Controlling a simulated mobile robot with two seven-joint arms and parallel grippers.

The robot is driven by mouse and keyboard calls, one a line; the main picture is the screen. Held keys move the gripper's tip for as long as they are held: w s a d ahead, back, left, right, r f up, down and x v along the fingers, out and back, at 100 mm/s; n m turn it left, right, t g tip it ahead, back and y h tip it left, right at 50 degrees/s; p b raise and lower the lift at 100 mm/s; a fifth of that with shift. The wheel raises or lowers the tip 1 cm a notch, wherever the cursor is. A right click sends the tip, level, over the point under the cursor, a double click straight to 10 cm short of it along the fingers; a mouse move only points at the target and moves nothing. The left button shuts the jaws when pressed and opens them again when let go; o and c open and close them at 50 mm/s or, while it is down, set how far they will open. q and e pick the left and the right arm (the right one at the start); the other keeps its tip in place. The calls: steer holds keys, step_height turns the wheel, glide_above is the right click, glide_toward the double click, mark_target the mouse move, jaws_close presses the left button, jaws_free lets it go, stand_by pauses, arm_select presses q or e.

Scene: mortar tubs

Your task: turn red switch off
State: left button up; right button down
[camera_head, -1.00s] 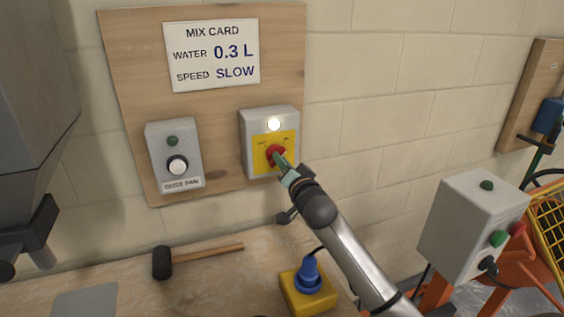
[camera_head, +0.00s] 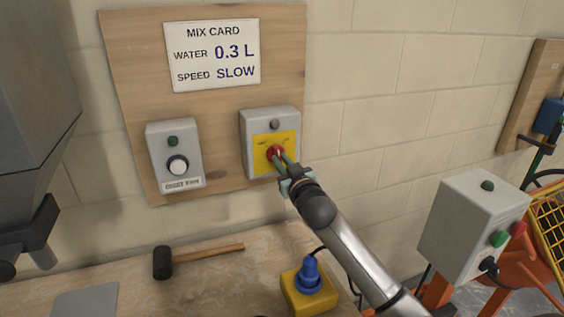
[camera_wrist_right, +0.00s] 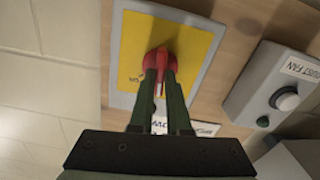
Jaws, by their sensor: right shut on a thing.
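The red switch (camera_head: 273,152) is a rotary knob on a yellow plate (camera_head: 262,140) of a grey box (camera_head: 250,118) on the wooden wall board. The small lamp (camera_head: 275,124) above it is dark. My right gripper (camera_head: 281,158) reaches up from the lower right and is shut on the red switch. In the right wrist view the green fingers (camera_wrist_right: 160,80) close on the ridge of the red switch (camera_wrist_right: 160,60). The fingers hide part of the knob, and its exact pointing is hard to tell. My left gripper is not in view.
A dust fan box (camera_head: 155,142) with a white knob is left of the switch box. A mallet (camera_head: 208,254) and a yellow block with a blue plug (camera_head: 308,273) lie on the bench below. A grey control box (camera_head: 462,222) stands at the right.

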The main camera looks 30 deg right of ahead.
steer(key=shift+f+n, duration=0.1)
steer(key=shift+n, duration=3.5)
steer(key=c, duration=0.9)
jaws_free()
steer(key=b+v, duration=0.2)
steer(key=v, duration=1)
steer(key=shift+s+a, duration=0.15)
steer(key=shift+s, duration=0.1)
